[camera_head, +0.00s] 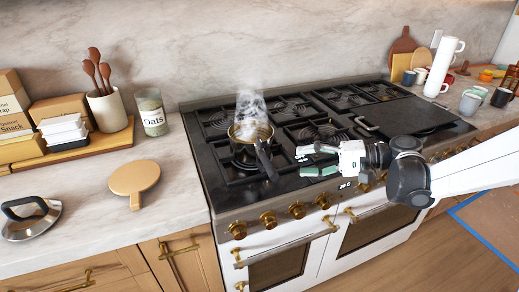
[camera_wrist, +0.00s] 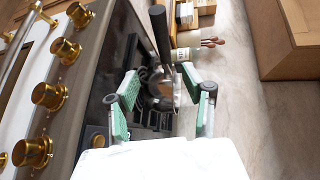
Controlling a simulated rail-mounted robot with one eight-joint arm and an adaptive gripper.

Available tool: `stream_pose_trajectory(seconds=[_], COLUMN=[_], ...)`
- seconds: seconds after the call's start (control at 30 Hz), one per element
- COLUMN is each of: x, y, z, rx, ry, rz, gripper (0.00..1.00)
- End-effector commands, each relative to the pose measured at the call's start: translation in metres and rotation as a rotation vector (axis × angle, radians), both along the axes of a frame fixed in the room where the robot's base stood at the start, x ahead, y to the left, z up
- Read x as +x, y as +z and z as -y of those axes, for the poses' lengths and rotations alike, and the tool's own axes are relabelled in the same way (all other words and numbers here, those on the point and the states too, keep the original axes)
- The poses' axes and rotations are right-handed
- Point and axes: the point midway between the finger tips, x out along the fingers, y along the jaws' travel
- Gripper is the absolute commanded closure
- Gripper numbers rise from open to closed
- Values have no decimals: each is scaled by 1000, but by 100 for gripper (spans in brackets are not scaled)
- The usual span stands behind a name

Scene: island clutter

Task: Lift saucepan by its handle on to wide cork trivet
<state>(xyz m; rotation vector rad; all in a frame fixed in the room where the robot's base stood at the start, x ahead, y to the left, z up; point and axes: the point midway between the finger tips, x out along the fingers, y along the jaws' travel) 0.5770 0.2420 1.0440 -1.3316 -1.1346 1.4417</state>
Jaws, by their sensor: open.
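The saucepan (camera_head: 250,134) is brass-coloured inside and sits on a left burner of the stove, with steam rising above it. Its dark handle (camera_head: 267,160) points towards the front of the stove. In the wrist view the black handle (camera_wrist: 160,36) lies beyond my fingers, and part of the pan (camera_wrist: 161,92) shows between them. My gripper (camera_head: 308,161) is open and empty, to the right of the handle and apart from it. Its green-padded fingers are spread in the wrist view (camera_wrist: 160,84). A round tan trivet (camera_head: 134,177) with a short tab lies bare on the left counter.
The stove (camera_head: 225,190) has brass knobs along its front. A metal object with a black handle (camera_head: 32,216) lies at the counter's left. An oats jar (camera_head: 151,113), a utensil crock (camera_head: 107,110) and boxes stand behind. Counter around the trivet is clear.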

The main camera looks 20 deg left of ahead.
Motion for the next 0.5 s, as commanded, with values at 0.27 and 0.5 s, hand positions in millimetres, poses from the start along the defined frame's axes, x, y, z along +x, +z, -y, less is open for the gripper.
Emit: stream_pose_trajectory(seconds=[0.27, 0.5], x=[-4, -5], y=[-11, -14], z=[-48, -63], rx=[-1, -2], ry=[3, 1], rz=[0, 0], gripper=[56, 56])
